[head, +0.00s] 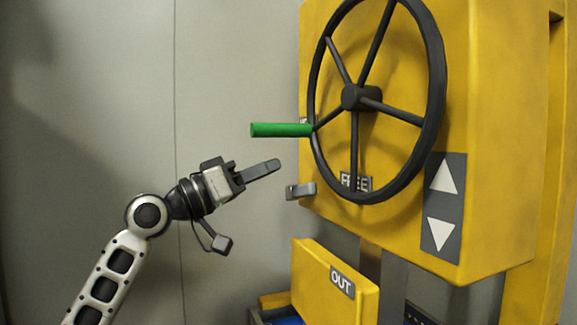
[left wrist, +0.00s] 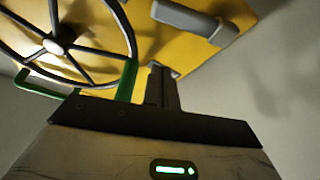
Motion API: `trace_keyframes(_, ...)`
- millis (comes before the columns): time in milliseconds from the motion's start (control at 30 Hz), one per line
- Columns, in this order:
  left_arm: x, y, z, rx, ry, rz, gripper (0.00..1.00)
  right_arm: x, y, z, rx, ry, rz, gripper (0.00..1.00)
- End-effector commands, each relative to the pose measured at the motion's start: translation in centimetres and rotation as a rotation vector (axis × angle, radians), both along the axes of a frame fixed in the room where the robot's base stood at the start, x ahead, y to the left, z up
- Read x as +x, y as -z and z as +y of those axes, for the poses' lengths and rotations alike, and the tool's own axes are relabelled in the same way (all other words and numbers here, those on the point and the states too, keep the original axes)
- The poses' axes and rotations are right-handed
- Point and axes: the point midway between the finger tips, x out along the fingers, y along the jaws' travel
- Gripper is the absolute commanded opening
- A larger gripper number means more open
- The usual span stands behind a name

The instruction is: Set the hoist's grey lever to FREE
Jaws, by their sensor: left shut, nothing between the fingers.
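The hoist's yellow housing (head: 490,120) carries a dark spoked handwheel (head: 436,70) with a green handle (head: 280,130). The short grey lever (head: 306,190) sticks out to the left at the housing's lower left edge. A FREE label (head: 352,182) lies to its right, partly behind the wheel rim. My left gripper (head: 274,165) is shut and empty, left of and slightly above the lever, apart from it in the picture. In the left wrist view its fingers (left wrist: 162,85) point at the yellow housing. A grey bar (left wrist: 187,18) there looks like the lever. My right gripper is not in view.
The green handle juts out above my left gripper, and a green bar (left wrist: 127,80) shows close beside the fingers in the wrist view. A yellow block marked OUT (head: 340,284) is below. An arrow panel (head: 443,208) is at right. The grey wall side at left is clear.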

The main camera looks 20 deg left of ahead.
Motion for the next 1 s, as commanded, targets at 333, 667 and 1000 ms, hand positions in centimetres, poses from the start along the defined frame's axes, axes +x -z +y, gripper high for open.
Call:
trace_keyframes(333,-3.3,1.5,2.7,-0.001,0.002,-0.001,0.0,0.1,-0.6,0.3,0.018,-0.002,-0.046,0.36)
trace_keyframes(667,-3.5,1.5,2.8,-0.001,0.001,-0.002,0.0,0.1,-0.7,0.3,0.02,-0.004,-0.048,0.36)
trace_keyframes(1000,-2.9,2.0,2.7,0.003,-0.013,0.012,0.0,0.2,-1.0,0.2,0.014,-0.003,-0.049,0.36)
